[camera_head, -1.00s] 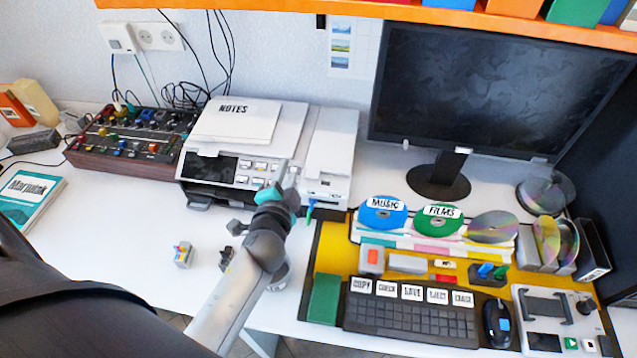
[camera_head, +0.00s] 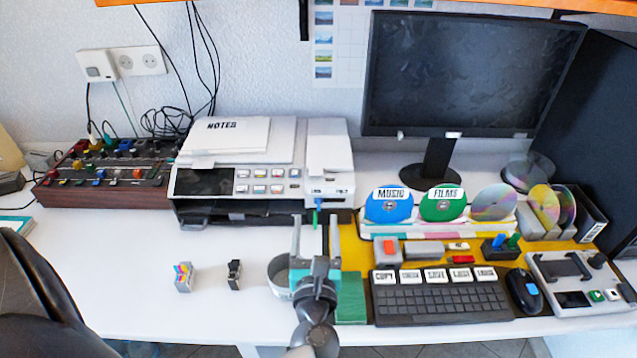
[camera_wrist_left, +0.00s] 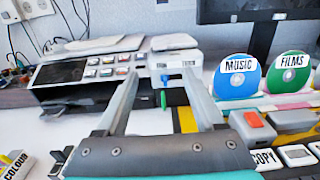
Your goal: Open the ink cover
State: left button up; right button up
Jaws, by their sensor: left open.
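The white printer (camera_head: 240,180) stands at the back, with a taller section (camera_head: 328,165) at its right end. A small blue tab (camera_head: 318,198) is on the front of that section, with a thin green piece (camera_head: 316,220) hanging below it. The section looks closed; no label marks it as the ink cover. My left gripper (camera_head: 315,222) is open and empty, in front of the printer and pointing at it. In the left wrist view the blue tab (camera_wrist_left: 165,78) and green piece (camera_wrist_left: 163,98) show between the spread fingers, apart from them. My right gripper is out of view.
A keyboard (camera_head: 435,300), disc rack (camera_head: 395,222) and green block (camera_head: 350,298) are to the right of the gripper. A round grey container (camera_head: 280,275) is beside it at left. Small cartridges (camera_head: 183,278) stand on the white desk, which is mostly clear at left.

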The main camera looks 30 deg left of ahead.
aim_at(316, 176)
pick_arm(q)
jog(key=b+x, duration=0.1)
jog(key=x, duration=1.3)
jog(key=shift+w, duration=0.3)
jog(key=shift+c, duration=0.3)
grip_shut()
dwell(0.5)
